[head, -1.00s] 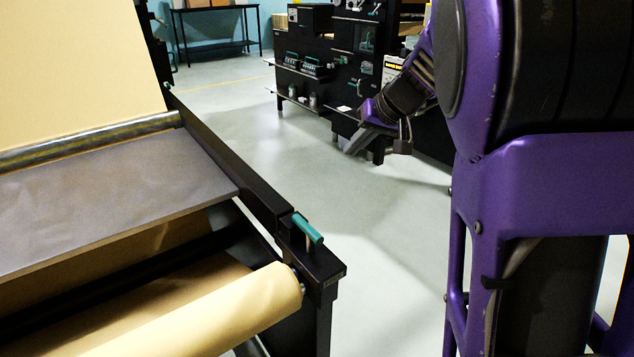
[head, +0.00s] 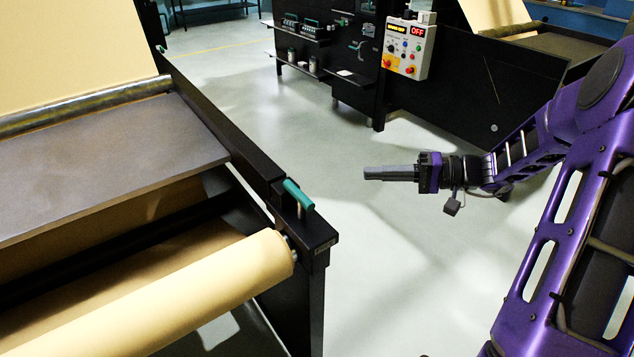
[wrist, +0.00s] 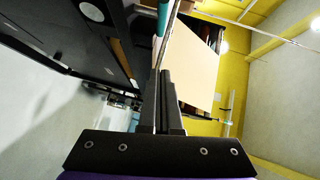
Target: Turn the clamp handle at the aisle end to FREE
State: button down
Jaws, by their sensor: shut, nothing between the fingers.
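The clamp handle (head: 298,195) is a teal bar on a short metal post, on top of the black frame's near end. It stands just above the end of the kraft roll (head: 190,295). A small label (head: 325,246) on the frame end is too small to read. My gripper (head: 368,173) is shut and empty, over the aisle to the right of the handle and apart from it, pointing left. In the wrist view my shut fingers (wrist: 165,74) point up the picture. A teal piece (wrist: 163,18) shows near the top there; I cannot tell whether it is the handle.
The black side rail (head: 215,125) runs back from the handle beside a grey plate (head: 110,165). A dark machine with a control box (head: 408,47) reading OFF stands across the aisle. The aisle floor (head: 370,270) is clear.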

aim_at(299, 202)
jog(key=shift+a, duration=0.1)
jog(key=s+x, duration=0.2)
jog(key=x, duration=1)
jog(key=shift+s+a+f, duration=0.15)
jog(key=shift+s+a, duration=0.1)
jog(key=shift+a, duration=0.35)
